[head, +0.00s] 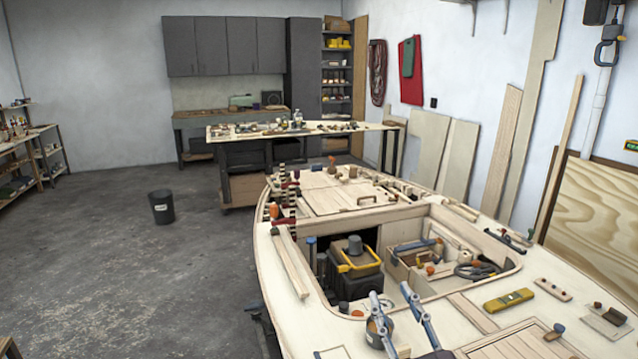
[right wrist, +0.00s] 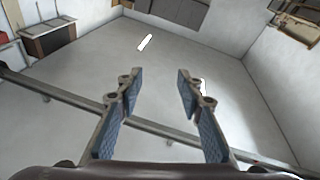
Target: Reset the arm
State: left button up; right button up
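My right gripper (head: 391,295) rises at the bottom of the head view, above the plywood hull's deck (head: 340,335). Its two blue-grey fingers stand apart. In the right wrist view the same gripper (right wrist: 157,78) is open, with blue pads facing each other and nothing between them. Beyond the fingers, that view shows a pale surface with bright strips, probably the ceiling. My left gripper is not in the head view.
The hull's opening holds a dark bin with a yellow-rimmed tray (head: 360,262) and a wooden box of tools. A yellow level (head: 509,300) lies on the right deck. A workbench (head: 300,131) stands behind; a black bucket (head: 162,207) stands on open floor at left.

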jog(key=s+d+f+m+g+h, duration=0.25)
jog(key=s+d+f+g, duration=0.2)
jog(key=f, duration=0.55)
jog(key=s+d+f+m+g+h, duration=0.2)
jog(key=s+d+f+g+h, duration=0.25)
jog(key=f, duration=0.55)
jog(key=s+a+f+n+g+y, duration=0.1)
jog(key=s+f+g, duration=0.35)
jog(key=s, duration=0.65)
jog(key=s+a+f+g+y, duration=0.1)
jog(key=s+f+g, duration=0.4)
jog(key=s, duration=0.6)
notch_tip(320, 180, down, 33)
jog(key=s+b, duration=0.2)
jog(key=b, duration=0.4)
jog(key=s+d+f+b, duration=0.1)
jog(key=s+f+b, duration=0.1)
jog(key=s+f, duration=0.6)
jog(key=s+d+f+b, duration=0.2)
jog(key=s+f, duration=0.6)
jog(key=f, duration=0.4)
jog(key=shift+s+f+n+g, duration=0.25)
jog(key=shift+f+n+g, duration=0.1)
jog(key=shift+f+g, duration=0.1)
